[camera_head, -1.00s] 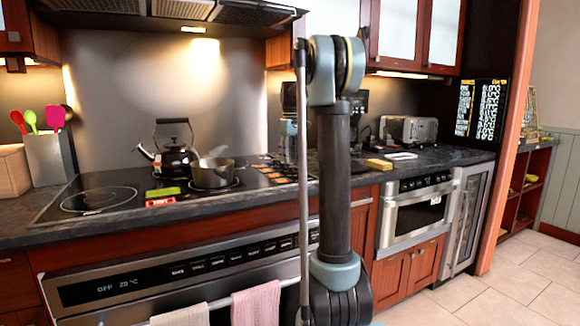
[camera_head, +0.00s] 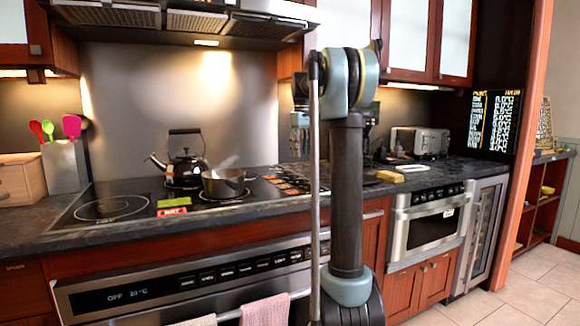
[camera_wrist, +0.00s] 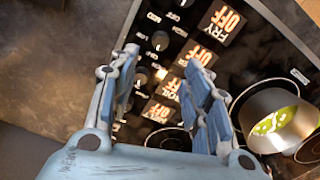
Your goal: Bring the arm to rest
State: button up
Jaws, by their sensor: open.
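My arm rises in the middle of the head view, in front of the counter, and bends at its top joint. My gripper (camera_wrist: 163,60) is open in the wrist view, with its two blue-grey fingers apart and nothing between them. Below the fingers in that view are the black cooktop's knobs (camera_wrist: 160,41) and lit "OFF" labels. In the head view the gripper (camera_head: 299,135) shows only partly, left of the arm and above the cooktop's right end. My arm hides some of the counter behind it.
A pan (camera_head: 223,184) and a kettle (camera_head: 184,167) stand on the cooktop (camera_head: 108,208). The range hood (camera_head: 190,20) hangs above. The microwave drawer (camera_head: 432,228) at right looks closed. A toaster (camera_head: 420,141) and a yellow sponge (camera_head: 389,177) sit on the counter. Floor is clear at lower right.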

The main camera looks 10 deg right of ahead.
jog(key=s+f+m, duration=0.1)
jog(key=s+f, duration=0.2)
jog(key=s, duration=0.5)
jog(key=s+f+m+t, duration=0.1)
jog(key=s+f, duration=0.3)
jog(key=s, duration=0.5)
jog(key=s+f+m, duration=0.1)
jog(key=s+f, duration=0.2)
jog(key=s, duration=0.5)
jog(key=s+f+m+t, duration=0.1)
jog(key=s+f+m, duration=0.2)
jog(key=s+f, duration=1.6)
notch_tip(320, 180, down, 3)
jog(key=shift+s+a+r+m, duration=0.1)
jog(key=shift+s+a+m, duration=0.1)
jog(key=shift+m, duration=0.1)
jog(key=shift+w+f, duration=0.2)
jog(key=shift+w, duration=0.2)
